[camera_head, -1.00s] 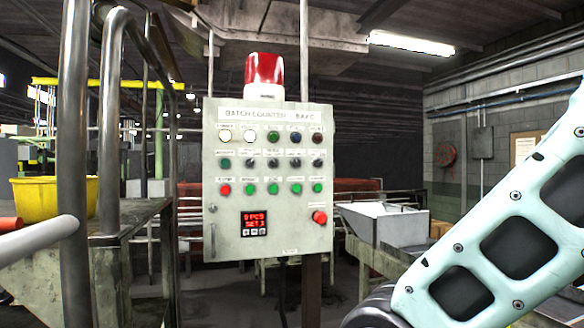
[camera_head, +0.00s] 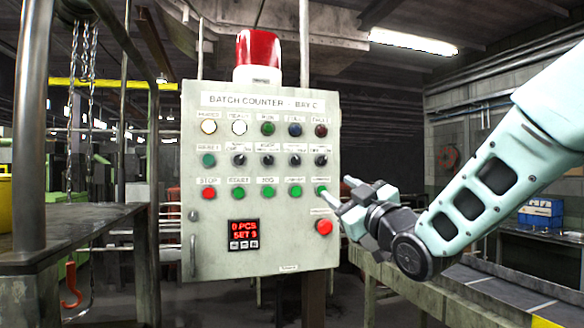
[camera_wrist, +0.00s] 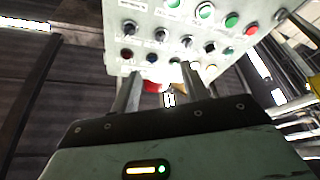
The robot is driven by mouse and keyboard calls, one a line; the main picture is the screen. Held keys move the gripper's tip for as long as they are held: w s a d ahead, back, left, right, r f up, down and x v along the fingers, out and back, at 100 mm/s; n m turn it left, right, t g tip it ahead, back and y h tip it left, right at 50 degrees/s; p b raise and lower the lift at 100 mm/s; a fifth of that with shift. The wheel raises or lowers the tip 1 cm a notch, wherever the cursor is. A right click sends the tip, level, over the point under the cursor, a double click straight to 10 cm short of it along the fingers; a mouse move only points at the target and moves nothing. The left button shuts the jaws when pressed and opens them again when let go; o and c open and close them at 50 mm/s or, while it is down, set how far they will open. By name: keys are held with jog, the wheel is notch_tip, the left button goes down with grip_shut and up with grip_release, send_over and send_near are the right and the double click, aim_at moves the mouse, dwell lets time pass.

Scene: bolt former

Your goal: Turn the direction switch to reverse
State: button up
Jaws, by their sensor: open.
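The grey control panel (camera_head: 260,262) headed "BATCH COUNTER" faces me. Its second row has several black rotary selector switches (camera_head: 294,160), with labels too small to read, so I cannot tell which is the direction switch or its setting. The same switches show in the wrist view (camera_wrist: 186,42), where the panel appears upside down. My gripper (camera_head: 343,192) is open and empty in front of the panel's right edge, near the rightmost green button (camera_head: 321,191). In the wrist view its two fingers (camera_wrist: 161,68) point at the panel, apart from each other.
A red beacon (camera_head: 258,53) stands on top of the panel. A red button (camera_head: 324,227) sits low at the right, near my gripper. A red-digit display (camera_head: 243,235) is at lower left. A table (camera_head: 70,230) and post stand left; a conveyor (camera_head: 480,290) lies right.

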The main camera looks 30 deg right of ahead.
jog(key=p+x, duration=0.2)
jog(key=p, duration=1.4)
send_near(299, 164)
jog(key=x, duration=0.7)
jog(key=shift+s+r, duration=0.1)
jog(key=shift+r, duration=0.1)
jog(key=shift+p+x, duration=0.4)
jog(key=shift+x, duration=0.35)
jog(key=shift+f, duration=0.15)
jog(key=c, duration=1)
